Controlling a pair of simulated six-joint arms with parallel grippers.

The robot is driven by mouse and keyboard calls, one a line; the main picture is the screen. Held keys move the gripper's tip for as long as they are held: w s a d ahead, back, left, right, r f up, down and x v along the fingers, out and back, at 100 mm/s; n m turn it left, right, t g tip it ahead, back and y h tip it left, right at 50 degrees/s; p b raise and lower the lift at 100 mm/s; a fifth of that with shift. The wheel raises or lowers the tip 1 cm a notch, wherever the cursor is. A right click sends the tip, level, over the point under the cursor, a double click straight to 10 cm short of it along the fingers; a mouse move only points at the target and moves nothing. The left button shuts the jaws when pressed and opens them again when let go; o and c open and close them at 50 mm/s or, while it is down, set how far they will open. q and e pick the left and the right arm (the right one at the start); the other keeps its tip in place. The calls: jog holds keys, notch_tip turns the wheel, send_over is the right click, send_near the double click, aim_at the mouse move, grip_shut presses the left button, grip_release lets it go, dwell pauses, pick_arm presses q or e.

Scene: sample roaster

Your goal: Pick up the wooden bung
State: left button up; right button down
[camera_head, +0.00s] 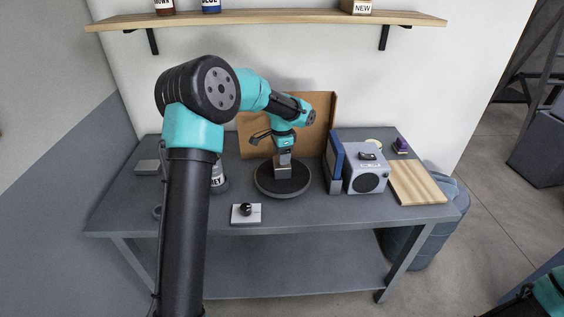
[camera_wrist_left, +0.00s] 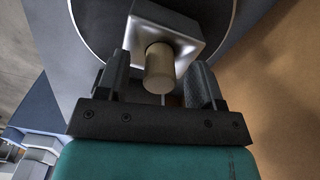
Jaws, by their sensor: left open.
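The wooden bung (camera_wrist_left: 159,68) is a tan cylinder with a pale, rounded end. In the left wrist view it sticks out of a shiny metal block (camera_wrist_left: 165,25). My left gripper (camera_wrist_left: 158,82) is open, with one dark finger on each side of the bung; I see gaps between fingers and bung. In the head view my left gripper (camera_head: 283,152) points down over the metal block (camera_head: 283,172), which stands on a round dark turntable (camera_head: 262,188). The bung is hidden there by the gripper. My right gripper is out of view.
A brown board (camera_head: 325,115) stands behind the turntable. A blue panel (camera_head: 335,158) and a grey box with a round dark speaker-like front (camera_head: 359,181) stand right. A black knob on a white plate (camera_head: 246,214) is in front. A labelled bottle (camera_head: 217,174) stands left, partly behind my arm.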

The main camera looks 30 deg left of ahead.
pick_arm(q)
jog(key=shift+c, duration=0.3)
jog(key=c, duration=1)
jog(key=shift+r, duration=5.05)
